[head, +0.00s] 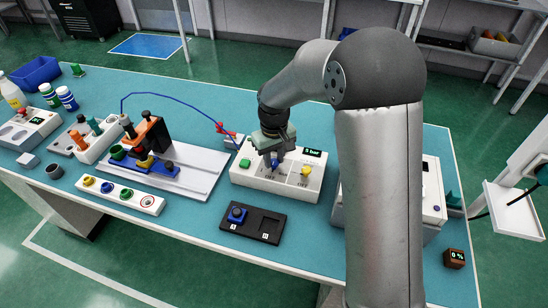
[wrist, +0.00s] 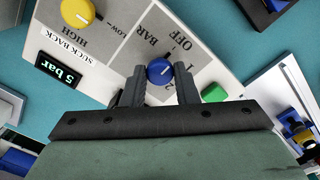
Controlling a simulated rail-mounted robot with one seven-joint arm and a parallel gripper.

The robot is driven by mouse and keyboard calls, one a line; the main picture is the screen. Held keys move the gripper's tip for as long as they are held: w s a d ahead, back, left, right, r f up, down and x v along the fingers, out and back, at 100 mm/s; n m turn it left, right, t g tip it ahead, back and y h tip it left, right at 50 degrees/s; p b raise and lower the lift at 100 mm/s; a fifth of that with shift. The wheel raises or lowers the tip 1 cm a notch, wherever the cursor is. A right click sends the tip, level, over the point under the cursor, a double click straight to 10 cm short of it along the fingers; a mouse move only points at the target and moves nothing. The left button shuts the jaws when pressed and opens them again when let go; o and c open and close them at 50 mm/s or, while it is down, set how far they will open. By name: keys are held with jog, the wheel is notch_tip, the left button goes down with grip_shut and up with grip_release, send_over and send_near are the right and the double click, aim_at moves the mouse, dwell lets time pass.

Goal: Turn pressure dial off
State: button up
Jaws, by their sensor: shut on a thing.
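The pressure dial (wrist: 160,71) is a round blue knob on a white and grey panel box, with the words OFF and BAR printed beside it in the wrist view. My gripper (wrist: 160,80) is shut on this dial, one dark finger on each side. Its pointer position is not clear to me. The small black display (wrist: 58,69) on the same box reads 5 bar in green. In the head view my gripper (head: 273,157) reaches down onto the white box (head: 250,181), and the fingers partly hide the dial.
A yellow dial (wrist: 77,12) marked HIGH and LOW and a green button (wrist: 213,92) share the box. A black tray (head: 252,222) with a blue part lies in front. A white fixture plate (head: 197,183) stands left, and a strip of coloured buttons (head: 121,193) lies nearby.

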aim_at(274, 161)
dwell(0.3)
jog(key=o, duration=1)
jog(key=shift+r, duration=0.1)
notch_tip(274, 161, up, 17)
jog(key=shift+r+b, duration=0.2)
jog(key=shift+b, duration=0.25)
jog(key=s+d+f+m, duration=0.1)
jog(key=s+d+f, duration=0.2)
jog(key=s, duration=0.5)
jog(key=s+d+f+m, duration=0.2)
jog(key=s+d, duration=0.4)
jog(key=s, duration=0.3)
jog(key=s+d+f+m, duration=0.2)
jog(key=s+d+f, duration=0.2)
jog(key=s, duration=0.5)
jog(key=shift+s+d, duration=0.2)
jog(key=shift+d, duration=0.1)
